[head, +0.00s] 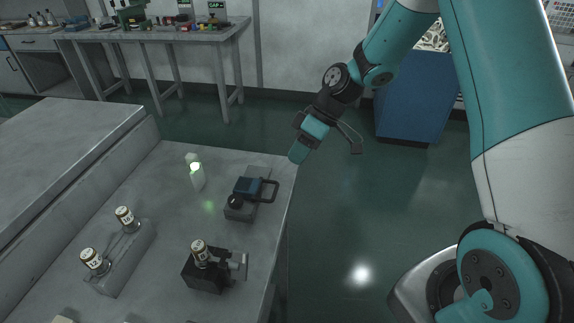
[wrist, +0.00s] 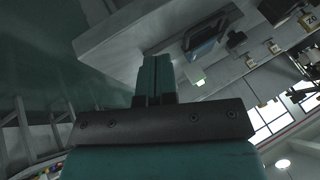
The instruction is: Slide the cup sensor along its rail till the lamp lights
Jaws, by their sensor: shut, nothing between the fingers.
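The blue block also shows in the wrist view (wrist: 204,42). A small lamp (head: 197,177) on a pale post glows green to its left, with a green glow on the table. My gripper (head: 299,153) is shut and empty, above and beyond the table's right edge, apart from the handle. Its closed fingers show in the wrist view (wrist: 155,66).
A black holder (head: 205,274) with a labelled cup and grey bracket stands nearer on the table. A grey rack (head: 127,262) with two labelled cups is at left. A workbench (head: 150,35) stands at the back. The floor right of the table is clear.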

